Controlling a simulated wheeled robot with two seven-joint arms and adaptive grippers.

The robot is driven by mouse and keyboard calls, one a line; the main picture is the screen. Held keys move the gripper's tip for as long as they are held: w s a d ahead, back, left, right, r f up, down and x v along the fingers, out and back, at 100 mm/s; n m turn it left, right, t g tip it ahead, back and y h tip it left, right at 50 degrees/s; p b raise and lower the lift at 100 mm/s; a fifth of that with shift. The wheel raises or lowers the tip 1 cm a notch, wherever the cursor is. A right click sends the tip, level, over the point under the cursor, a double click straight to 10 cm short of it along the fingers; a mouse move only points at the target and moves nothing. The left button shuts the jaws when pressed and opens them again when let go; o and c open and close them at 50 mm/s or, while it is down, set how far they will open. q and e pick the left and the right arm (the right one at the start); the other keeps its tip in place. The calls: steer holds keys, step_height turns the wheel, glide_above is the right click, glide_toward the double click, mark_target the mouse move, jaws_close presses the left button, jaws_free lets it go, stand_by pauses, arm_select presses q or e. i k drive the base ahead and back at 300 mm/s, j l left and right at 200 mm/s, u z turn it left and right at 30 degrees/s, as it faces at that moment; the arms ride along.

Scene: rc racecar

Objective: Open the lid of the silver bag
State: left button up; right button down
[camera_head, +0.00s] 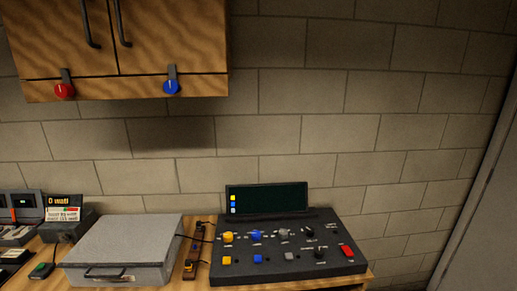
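The silver bag (130,240) is a flat grey metallic case on the wooden table, left of centre in the head view. Its lid looks shut and lies flat. A dark handle (105,273) is on its front side, near the bottom of the picture. Neither of my grippers shows in this view, so nothing of mine is seen touching the case.
A black control panel (325,262) with coloured knobs and a dark screen (266,198) stands right of the case. A narrow brown strip (197,243) with cables lies between them. Dark devices (18,206) crowd the left. A wooden cabinet (150,50) hangs above.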

mark_target(125, 241)
steer(key=u, duration=1.45)
